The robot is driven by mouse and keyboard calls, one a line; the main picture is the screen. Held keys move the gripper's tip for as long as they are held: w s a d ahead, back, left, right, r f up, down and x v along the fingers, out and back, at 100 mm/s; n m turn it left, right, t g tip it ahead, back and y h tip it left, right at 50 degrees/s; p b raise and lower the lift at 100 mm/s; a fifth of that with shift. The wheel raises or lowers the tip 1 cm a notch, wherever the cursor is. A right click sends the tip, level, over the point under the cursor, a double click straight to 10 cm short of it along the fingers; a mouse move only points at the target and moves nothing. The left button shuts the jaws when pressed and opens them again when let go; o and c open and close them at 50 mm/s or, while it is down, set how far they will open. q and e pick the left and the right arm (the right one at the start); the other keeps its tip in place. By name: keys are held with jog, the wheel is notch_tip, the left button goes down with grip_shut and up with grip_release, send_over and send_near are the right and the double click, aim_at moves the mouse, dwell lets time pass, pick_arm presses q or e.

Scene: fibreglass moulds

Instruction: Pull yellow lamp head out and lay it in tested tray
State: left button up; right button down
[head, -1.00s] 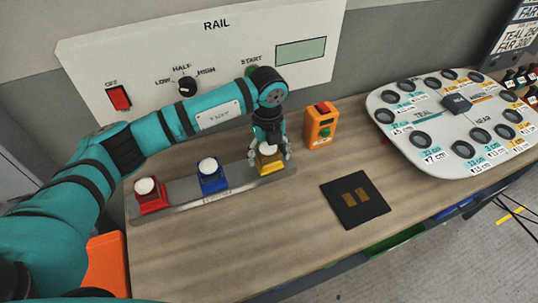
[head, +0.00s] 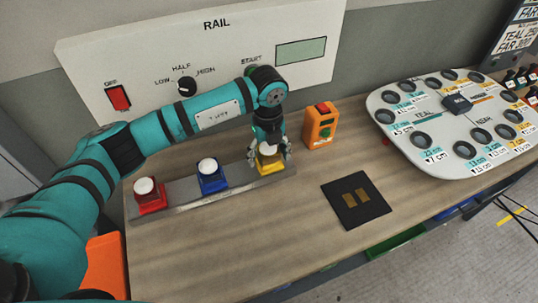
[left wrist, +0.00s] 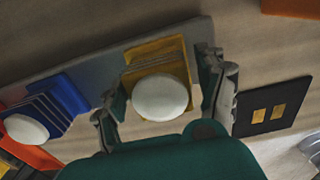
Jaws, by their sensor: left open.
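The yellow lamp head (head: 269,164) with a white dome stands at the right end of the grey metal rail (head: 220,190). My left gripper (head: 269,155) is open above it, its fingers on either side of the lamp head and partly covering it. In the left wrist view, the yellow lamp head (left wrist: 159,60) lies between the two fingers, with gaps at both sides. A tray marked as tested cannot be made out in these views. My right gripper is not in view.
On the rail stand a red lamp head (head: 149,197) and a blue lamp head (head: 211,177). An orange box (head: 320,126) is right of the gripper. A black pad (head: 355,201) lies in front, and a white panel with holes (head: 450,120) stands right.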

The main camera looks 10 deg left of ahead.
pick_arm(q)
jog(key=shift+c, duration=0.3)
grip_shut()
jog(key=shift+r+p, duration=1.8)
jog(key=shift+r, duration=1.25)
